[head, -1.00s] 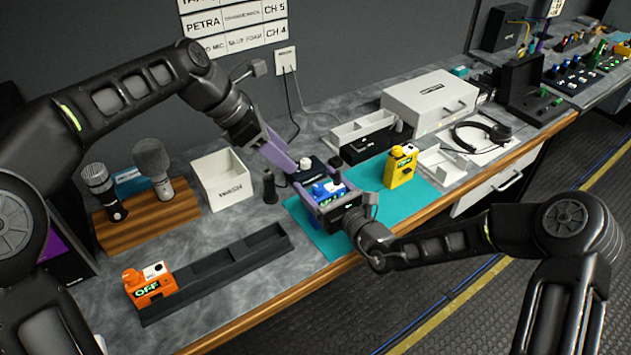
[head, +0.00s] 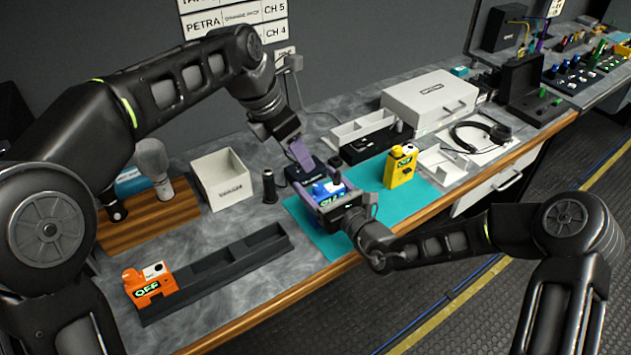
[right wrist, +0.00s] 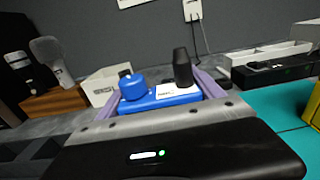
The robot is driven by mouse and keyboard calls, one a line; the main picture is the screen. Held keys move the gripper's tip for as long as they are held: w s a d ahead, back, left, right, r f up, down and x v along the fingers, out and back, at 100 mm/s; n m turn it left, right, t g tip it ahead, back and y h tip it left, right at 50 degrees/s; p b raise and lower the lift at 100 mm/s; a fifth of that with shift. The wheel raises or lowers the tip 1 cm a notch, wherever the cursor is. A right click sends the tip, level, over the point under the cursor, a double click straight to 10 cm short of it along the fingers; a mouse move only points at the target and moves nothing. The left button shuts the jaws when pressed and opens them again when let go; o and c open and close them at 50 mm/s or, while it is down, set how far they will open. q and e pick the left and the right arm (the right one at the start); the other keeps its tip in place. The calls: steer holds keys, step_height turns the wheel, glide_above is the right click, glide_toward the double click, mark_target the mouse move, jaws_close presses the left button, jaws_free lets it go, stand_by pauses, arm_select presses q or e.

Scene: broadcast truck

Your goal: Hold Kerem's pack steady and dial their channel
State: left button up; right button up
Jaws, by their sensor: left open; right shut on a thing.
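A blue pack (head: 329,189) with a lit display is held over the teal mat (head: 317,232). My right gripper (head: 336,203) is shut on it. The right wrist view shows the blue pack (right wrist: 160,96) between purple fingers, with a blue knob (right wrist: 132,86), a black stub (right wrist: 183,68) and a white label on top. The display text is too small to read surely. My left gripper (head: 301,154) is open just above and behind the pack; its fingertips are partly hidden and I cannot tell whether they touch it. A yellow pack (head: 400,167) stands on the mat.
An orange pack reading OFF (head: 148,285) sits at the left end of a black slotted tray (head: 215,270). A white bin (head: 222,180), microphones on a wooden block (head: 150,222) and a white case (head: 430,100) stand around. My arm partly covers the wall chart (head: 225,18).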

mark_target(318, 186)
arm_select(q)
steer(key=x, duration=1.1)
steer(key=shift+f, duration=0.25)
steer(key=shift+c, duration=0.4)
jaws_close()
